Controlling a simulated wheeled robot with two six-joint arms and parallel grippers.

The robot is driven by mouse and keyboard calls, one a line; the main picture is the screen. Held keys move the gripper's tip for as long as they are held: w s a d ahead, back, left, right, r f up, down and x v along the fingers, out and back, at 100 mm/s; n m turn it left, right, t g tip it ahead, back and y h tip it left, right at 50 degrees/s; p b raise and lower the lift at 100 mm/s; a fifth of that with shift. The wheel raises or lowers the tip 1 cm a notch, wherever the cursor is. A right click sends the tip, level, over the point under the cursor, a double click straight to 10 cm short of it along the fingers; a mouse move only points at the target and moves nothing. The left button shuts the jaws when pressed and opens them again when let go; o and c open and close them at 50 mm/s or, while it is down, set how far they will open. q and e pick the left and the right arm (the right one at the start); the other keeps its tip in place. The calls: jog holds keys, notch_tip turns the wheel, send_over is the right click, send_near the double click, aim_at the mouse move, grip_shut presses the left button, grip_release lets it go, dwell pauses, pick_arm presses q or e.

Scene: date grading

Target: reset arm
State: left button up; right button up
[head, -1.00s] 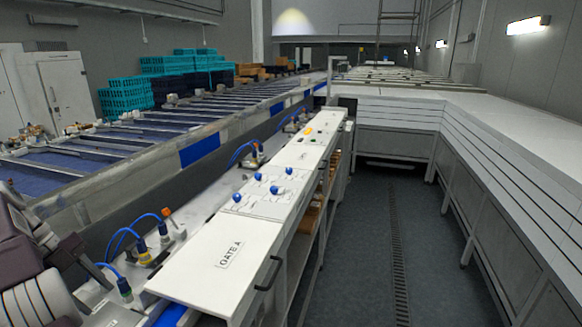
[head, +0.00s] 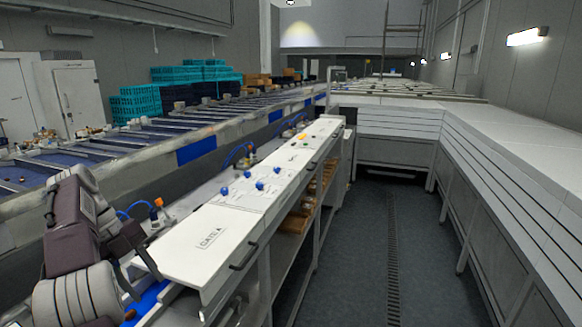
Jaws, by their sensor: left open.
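My left arm comes in from the lower left. My left gripper (head: 143,272) is open, its dark fingers at the near left end of the white panel labelled GATE A (head: 215,240). I see nothing held between the fingers, and I cannot tell whether they touch the panel. My right gripper is not in view.
Blue knobs (head: 249,186) stand on the white panel, with a black handle (head: 243,257) on its side. A conveyor (head: 120,150) runs along the left, teal crates (head: 136,103) behind it. A white counter (head: 500,130) lines the right. The aisle floor (head: 362,240) is clear.

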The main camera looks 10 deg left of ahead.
pick_arm(q)
jog(key=d+f+g+y+b, duration=0.1)
jog(key=d+f+b, duration=0.1)
jog(key=d+f, duration=0.45)
jog(key=d+f+g+b, duration=0.1)
jog(key=d+f+b, duration=0.2)
jog(key=d, duration=0.7)
jog(key=d+f+g+y+b, duration=0.1)
jog(key=d+f+b, duration=0.1)
jog(key=d+f, duration=0.45)
jog(key=s+d+f+n+t+y, duration=0.1)
jog(key=s+f+n, duration=0.2)
jog(key=f+n, duration=0.4)
jog(key=s+d+f+n+t+y+b, duration=0.1)
jog(key=s+f+n, duration=0.3)
jog(key=n, duration=1.2)
notch_tip(320, 180, down, 4)
jog(key=shift+d+r+t+y+b, duration=0.1)
jog(key=shift+d+t+y+b, duration=0.3)
jog(key=shift+t, duration=0.4)
